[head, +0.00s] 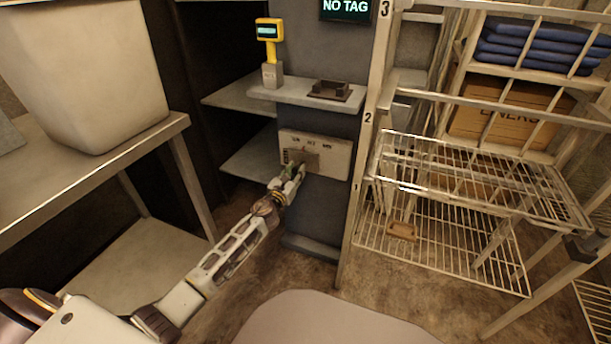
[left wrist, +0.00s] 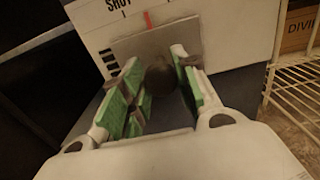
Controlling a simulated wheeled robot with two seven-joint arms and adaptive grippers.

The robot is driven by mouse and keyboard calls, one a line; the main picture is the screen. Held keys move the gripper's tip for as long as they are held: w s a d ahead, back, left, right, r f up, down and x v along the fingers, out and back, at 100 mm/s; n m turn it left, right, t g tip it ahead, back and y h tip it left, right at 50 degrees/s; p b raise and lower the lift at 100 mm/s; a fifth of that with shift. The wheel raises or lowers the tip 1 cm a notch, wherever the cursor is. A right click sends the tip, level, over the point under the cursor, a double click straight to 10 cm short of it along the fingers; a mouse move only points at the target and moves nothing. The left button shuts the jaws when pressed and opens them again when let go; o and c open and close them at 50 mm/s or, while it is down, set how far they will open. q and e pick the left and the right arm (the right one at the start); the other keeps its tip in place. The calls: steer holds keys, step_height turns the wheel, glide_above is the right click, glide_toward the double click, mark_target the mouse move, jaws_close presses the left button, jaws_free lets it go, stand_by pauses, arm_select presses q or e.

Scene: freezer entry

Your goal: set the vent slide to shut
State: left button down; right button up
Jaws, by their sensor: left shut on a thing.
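The vent panel (head: 338,160) is a pale plate on the dark grey post, with several small labels along its top. Its slide (head: 309,160) is a grey plate toward the panel's left part; the left wrist view shows the slide (left wrist: 185,38) with a red mark (left wrist: 148,19) at its top edge. The red mark stands a little right of the tick under the partly hidden label that seems to read SHUT (left wrist: 118,8). My left gripper (head: 296,170) is shut on the slide's dark round knob (left wrist: 160,77), its green-padded fingers on both sides. My right gripper is out of view.
Above the panel, a shelf (head: 312,93) holds a yellow scanner (head: 268,30) and a dark tray (head: 332,90). A wire rack (head: 470,180) stands close on the right. A table (head: 60,185) with a large pale bin (head: 95,75) is at left.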

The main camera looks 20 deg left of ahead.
arm_select(q)
steer(key=shift+w+a, duration=0.1)
steer(key=shift+a, duration=1.6)
steer(key=c, duration=1.1)
jaws_free()
steer(key=shift+a, duration=0.1)
steer(key=s, duration=1.2)
steer(key=shift+a, duration=0.15)
steer(key=shift+s, duration=0.1)
